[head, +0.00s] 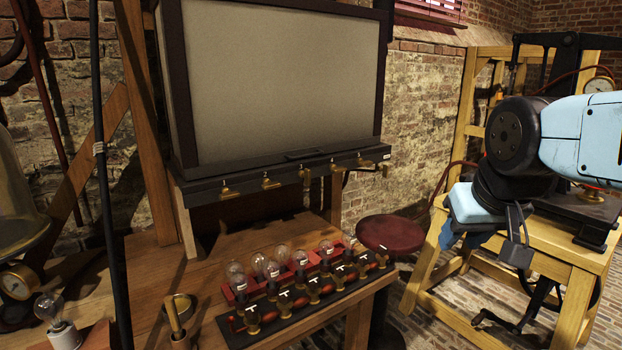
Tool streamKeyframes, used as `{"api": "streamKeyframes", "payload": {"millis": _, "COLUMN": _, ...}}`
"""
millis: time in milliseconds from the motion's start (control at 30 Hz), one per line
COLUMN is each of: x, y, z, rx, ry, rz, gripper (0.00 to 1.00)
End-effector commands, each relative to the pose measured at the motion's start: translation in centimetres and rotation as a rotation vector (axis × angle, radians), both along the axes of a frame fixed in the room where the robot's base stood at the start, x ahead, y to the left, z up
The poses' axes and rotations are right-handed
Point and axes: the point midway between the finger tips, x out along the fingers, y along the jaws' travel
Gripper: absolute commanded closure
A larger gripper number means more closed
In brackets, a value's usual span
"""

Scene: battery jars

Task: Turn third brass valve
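Another row of small brass T-handled fittings (300,299) sits on a dark rail on the bench. My gripper (522,308) hangs at the right in front of a wooden stand, well apart from both rows. Its dark fingers blend with the background, so their opening is unclear.
Glass bulbs (272,268) stand in a red rack behind the rail on the wooden bench (215,250). A round red stool (390,234) stands between the bench and the yellow wooden stand (440,290). A black upright pole (103,180) crosses the left side.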

Motion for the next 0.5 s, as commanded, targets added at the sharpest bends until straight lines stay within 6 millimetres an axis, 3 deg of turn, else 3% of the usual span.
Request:
{"api": "streamKeyframes", "payload": {"millis": 167, "x": 5.2, "y": 0.0, "z": -0.2, "rx": -0.047, "ry": -0.096, "rz": 0.010, "gripper": 0.63}}
{"api": "streamKeyframes", "payload": {"millis": 500, "x": 18.6, "y": 2.2, "z": -1.2, "rx": -0.107, "ry": -0.409, "rz": 0.133, "gripper": 0.63}}
